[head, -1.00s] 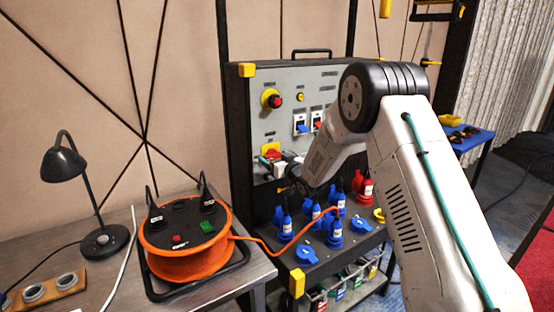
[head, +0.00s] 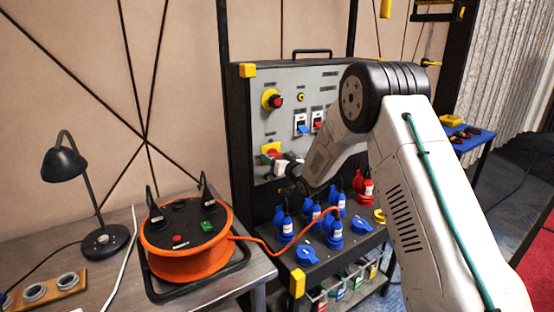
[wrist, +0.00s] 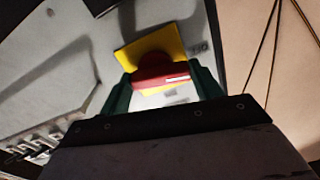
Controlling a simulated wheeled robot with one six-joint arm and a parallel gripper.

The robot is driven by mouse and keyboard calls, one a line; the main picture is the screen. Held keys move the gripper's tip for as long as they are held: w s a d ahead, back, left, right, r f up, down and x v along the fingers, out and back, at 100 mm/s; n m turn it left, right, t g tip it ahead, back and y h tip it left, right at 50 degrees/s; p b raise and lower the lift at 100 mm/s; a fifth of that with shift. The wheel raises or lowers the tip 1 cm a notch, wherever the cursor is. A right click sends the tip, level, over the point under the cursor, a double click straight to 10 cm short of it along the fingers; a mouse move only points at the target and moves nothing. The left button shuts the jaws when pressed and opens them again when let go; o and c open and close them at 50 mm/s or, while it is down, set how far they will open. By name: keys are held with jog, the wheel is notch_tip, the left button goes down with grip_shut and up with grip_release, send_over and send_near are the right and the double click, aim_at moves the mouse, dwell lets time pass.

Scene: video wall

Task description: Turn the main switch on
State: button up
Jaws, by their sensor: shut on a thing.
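The main switch is a red rotary handle (wrist: 160,77) on a yellow plate (wrist: 137,50), on the grey front of the power panel. In the wrist view the handle lies between the green fingers of my gripper (wrist: 161,84), which are closed on its two ends. The handle sits at an angle to the plate's edges. In the head view the yellow plate (head: 269,148) shows at the panel's lower left, with my gripper (head: 275,163) at it. The fingers are small there and partly hidden by the wrist.
Blue plugs (head: 335,228) and a red plug (head: 364,190) stand on the ledge below. An orange cable reel (head: 186,262) and a lamp (head: 64,163) are on the left table.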

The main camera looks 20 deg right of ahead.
jog(key=m, duration=0.8)
jog(key=shift+d+r, duration=0.15)
jog(key=shift+d, duration=0.05)
jog(key=m, duration=0.3)
jog(key=shift+m, duration=0.4)
jog(key=shift+d+m, duration=0.15)
jog(key=shift+m, duration=1.75)
jog(key=o, duration=1)
jog(key=shift+d, duration=0.1)
